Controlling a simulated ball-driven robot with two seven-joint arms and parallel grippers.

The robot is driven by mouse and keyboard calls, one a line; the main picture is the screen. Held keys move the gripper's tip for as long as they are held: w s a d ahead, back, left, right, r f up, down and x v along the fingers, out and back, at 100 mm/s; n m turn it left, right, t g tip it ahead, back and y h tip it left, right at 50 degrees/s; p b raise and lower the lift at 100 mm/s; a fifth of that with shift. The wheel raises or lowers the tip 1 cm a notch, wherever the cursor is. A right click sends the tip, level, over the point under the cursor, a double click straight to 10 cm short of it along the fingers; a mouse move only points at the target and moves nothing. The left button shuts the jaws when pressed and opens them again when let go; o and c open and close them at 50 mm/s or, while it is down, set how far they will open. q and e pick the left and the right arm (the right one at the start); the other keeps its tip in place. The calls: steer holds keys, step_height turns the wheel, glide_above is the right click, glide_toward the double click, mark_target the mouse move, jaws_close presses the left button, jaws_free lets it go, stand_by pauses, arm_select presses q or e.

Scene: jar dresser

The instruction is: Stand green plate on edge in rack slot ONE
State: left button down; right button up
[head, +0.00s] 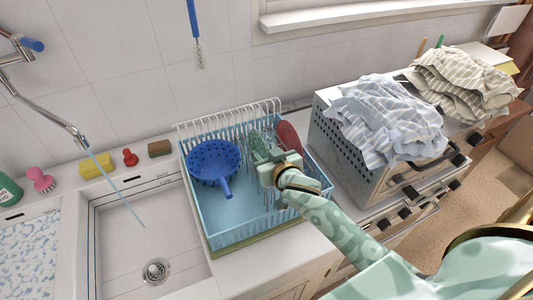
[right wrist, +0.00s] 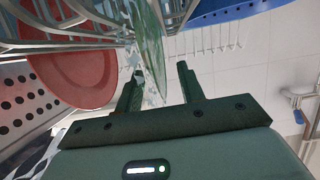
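The green plate (right wrist: 152,45) is a see-through green disc, seen nearly edge-on in the right wrist view. It stands on edge among the rack wires, with its lower end between my right gripper's fingers. My right gripper (right wrist: 161,72) is open, and a clear gap shows between the plate and the right-hand finger. In the head view the right gripper (head: 262,152) is over the right part of the blue dish rack (head: 232,241) and largely hides the plate. A red plate (right wrist: 75,75) stands beside the green one. The slot number cannot be read. My left gripper is not in view.
A blue colander (head: 213,160) sits in the rack's left part. A perforated metal oven (head: 350,150) with crumpled cloths (head: 385,120) on top stands close to the right. The sink (head: 150,235) is to the left. A blue brush (head: 195,35) hangs above.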

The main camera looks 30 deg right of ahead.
steer(key=r+p+v, duration=0.1)
steer(key=p+v, duration=0.2)
steer(key=v, duration=0.9)
steer(key=w+r+p+v, duration=0.1)
steer(key=p+v, duration=0.2)
steer(key=v, duration=0.9)
steer(key=shift+s+r, duration=0.15)
steer(key=shift+r, duration=0.25)
